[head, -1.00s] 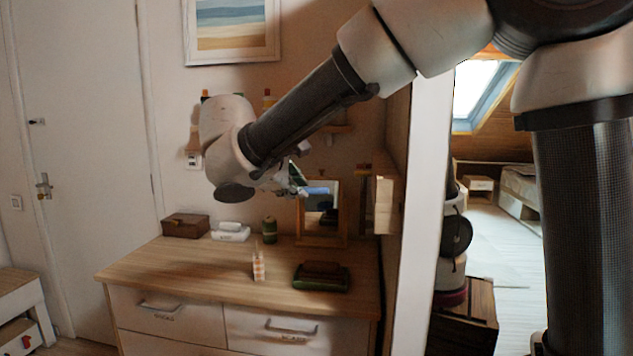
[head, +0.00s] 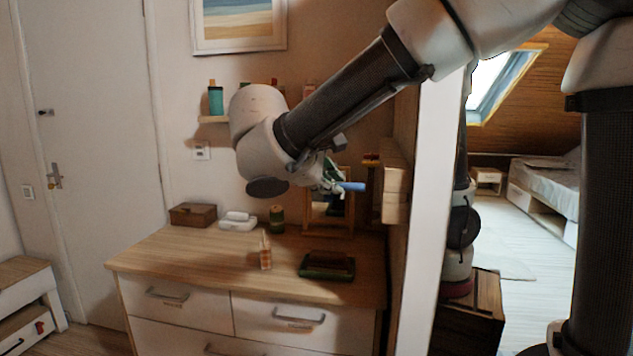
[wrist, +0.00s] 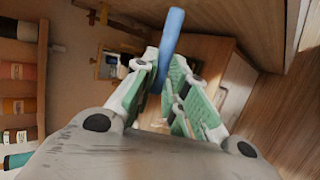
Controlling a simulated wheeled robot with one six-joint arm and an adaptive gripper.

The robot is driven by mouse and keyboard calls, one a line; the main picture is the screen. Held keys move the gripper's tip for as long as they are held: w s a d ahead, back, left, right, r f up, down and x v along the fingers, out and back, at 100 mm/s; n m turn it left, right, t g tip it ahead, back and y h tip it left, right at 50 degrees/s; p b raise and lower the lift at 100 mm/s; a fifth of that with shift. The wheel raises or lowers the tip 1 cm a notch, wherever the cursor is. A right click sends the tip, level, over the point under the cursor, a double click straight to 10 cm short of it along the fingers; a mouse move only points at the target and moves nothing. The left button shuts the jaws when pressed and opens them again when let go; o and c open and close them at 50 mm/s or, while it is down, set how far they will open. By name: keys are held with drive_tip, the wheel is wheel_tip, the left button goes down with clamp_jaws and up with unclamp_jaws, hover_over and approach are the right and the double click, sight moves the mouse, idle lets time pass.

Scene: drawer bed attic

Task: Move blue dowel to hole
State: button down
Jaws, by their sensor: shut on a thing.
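The blue dowel (head: 352,186) is held in the air in front of the mirror, above the back right of the dresser. My gripper (head: 335,184) is shut on it, and the dowel points to the right in the head view. In the wrist view, the dowel (wrist: 171,40) stands out between the green-padded fingers of my gripper (wrist: 165,78), slightly tilted. I cannot make out a hole in either view.
The wooden dresser (head: 180,257) bears a brown box (head: 193,214), a small bottle (head: 265,252), a dark green tray (head: 327,266) and a framed mirror (head: 318,222). A pale wooden block stack (head: 396,190) projects from the panel right of the dowel. A wall shelf (head: 213,120) holds bottles.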

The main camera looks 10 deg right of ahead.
drive_tip(key=shift+s+d, duration=0.2)
drive_tip(key=shift+d, duration=0.35)
drive_tip(key=shift+s+d, duration=0.15)
drive_tip(key=shift+d, duration=0.35)
drive_tip(key=shift+s+d, duration=0.3)
drive_tip(key=shift+d, duration=0.6)
drive_tip(key=shift+s+d, duration=0.25)
drive_tip(key=shift+d, duration=0.6)
drive_tip(key=shift+s+d, duration=0.3)
drive_tip(key=shift+d, duration=0.6)
drive_tip(key=c, duration=1.4)
unclamp_jaws()
drive_tip(key=shift+o, duration=0.2)
drive_tip(key=shift+a+r, duration=0.1)
drive_tip(key=v, duration=1.1)
drive_tip(key=shift+s+a+r, duration=0.2)
drive_tip(key=shift+s+r, duration=0.05)
